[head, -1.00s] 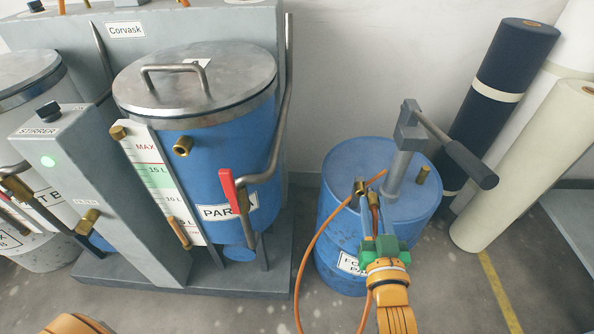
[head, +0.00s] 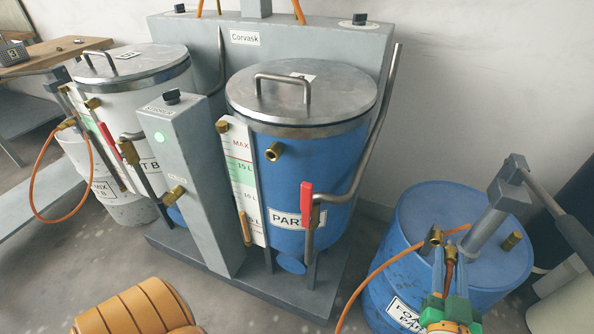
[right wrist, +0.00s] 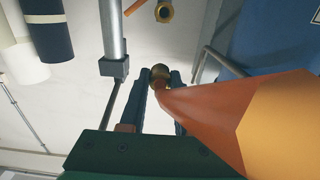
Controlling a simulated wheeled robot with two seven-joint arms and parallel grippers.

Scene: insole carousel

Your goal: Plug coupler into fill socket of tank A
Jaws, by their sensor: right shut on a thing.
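Tank A is the blue tank (head: 335,170) with a steel lid and a PART A label, in the middle of the head view. A brass socket (head: 274,151) sticks out of its upper front; I take it for the fill socket. My right gripper (head: 449,257), green with blue fingers, is at the blue drum on the right, apart from the tank. It is shut on the brass coupler of the orange hose; the coupler (right wrist: 160,72) shows between the fingertips in the right wrist view. My left gripper is out of view; only my orange left arm shows at the bottom.
The blue drum (head: 400,275) carries a grey hand pump (head: 505,190). A red-handled valve (head: 307,200) and a bent pipe stand at tank A's front right. The grey stirrer post (head: 185,190) stands left of it. Floor between tank and drum looks clear, except for the hose (head: 375,272).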

